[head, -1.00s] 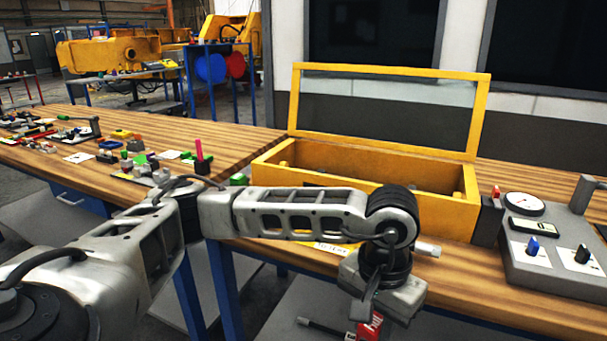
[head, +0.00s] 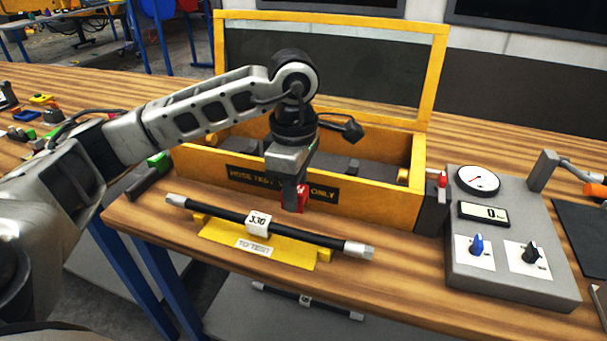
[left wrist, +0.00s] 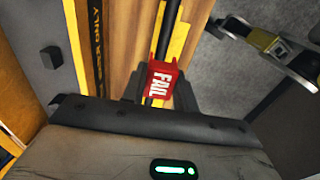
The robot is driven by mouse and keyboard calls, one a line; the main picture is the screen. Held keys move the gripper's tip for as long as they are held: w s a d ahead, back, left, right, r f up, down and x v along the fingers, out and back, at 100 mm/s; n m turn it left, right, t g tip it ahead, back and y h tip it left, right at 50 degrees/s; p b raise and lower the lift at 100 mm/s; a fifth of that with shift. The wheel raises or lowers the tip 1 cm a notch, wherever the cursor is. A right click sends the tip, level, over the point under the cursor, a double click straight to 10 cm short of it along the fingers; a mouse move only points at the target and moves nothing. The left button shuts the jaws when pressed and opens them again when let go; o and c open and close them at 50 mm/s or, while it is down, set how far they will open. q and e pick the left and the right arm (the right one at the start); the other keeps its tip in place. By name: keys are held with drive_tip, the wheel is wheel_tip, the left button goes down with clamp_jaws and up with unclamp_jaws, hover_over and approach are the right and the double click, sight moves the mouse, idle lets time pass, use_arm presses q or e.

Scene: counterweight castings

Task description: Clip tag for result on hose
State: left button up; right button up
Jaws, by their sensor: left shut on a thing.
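My left gripper (head: 297,202) is shut on a red tag (head: 303,198). In the left wrist view the tag (left wrist: 160,80) reads FAIL and sits between the fingers. A black hose (head: 310,235) with silver end fittings lies across a yellow stand (head: 220,236) marked TO TEST. A white label (head: 258,223) reading 330 is around the hose, left of the tag. The tag appears just above the hose, right of that label. In the left wrist view the hose (left wrist: 168,28) lines up behind the tag; I cannot tell whether they touch.
A yellow test box (head: 385,196) with its clear-windowed lid (head: 440,75) raised stands behind the hose. A grey gauge panel (head: 515,280) with dial, display and two knobs is at right. Another hose (head: 325,306) lies on the shelf below. Small parts crowd the far left.

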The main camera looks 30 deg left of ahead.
use_arm(q)
drive_tip(key=shift+s, duration=0.2)
use_arm(e)
drive_tip(key=shift+s+f, duration=0.1)
drive_tip(key=shift+s, duration=0.2)
use_arm(q)
drive_tip(key=shift+f+b, duration=0.15)
drive_tip(key=shift+b, duration=0.15)
drive_tip(key=shift+f+b, duration=0.85)
drive_tip(key=shift+f, duration=0.05)
wheel_tip(320, 180, down, 2)
drive_tip(key=shift+w+f+b, duration=0.1)
drive_tip(key=shift+f+b, duration=0.1)
drive_tip(key=shift+b, duration=0.85)
drive_tip(key=shift+f+b, duration=0.45)
drive_tip(key=shift+f, duration=0.05)
use_arm(e)
drive_tip(key=shift+w+a+f, duration=0.15)
drive_tip(key=shift+a+f, duration=0.15)
drive_tip(key=shift+f, duration=0.25)
drive_tip(key=shift+w+a+f, duration=0.1)
drive_tip(key=shift+a+f, duration=0.15)
drive_tip(key=shift+f, duration=0.25)
drive_tip(key=shift+s, duration=0.1)
use_arm(q)
drive_tip(key=shift+d, duration=0.1)
use_arm(e)
drive_tip(key=shift+f, duration=0.2)
drive_tip(key=shift+a+r, duration=0.1)
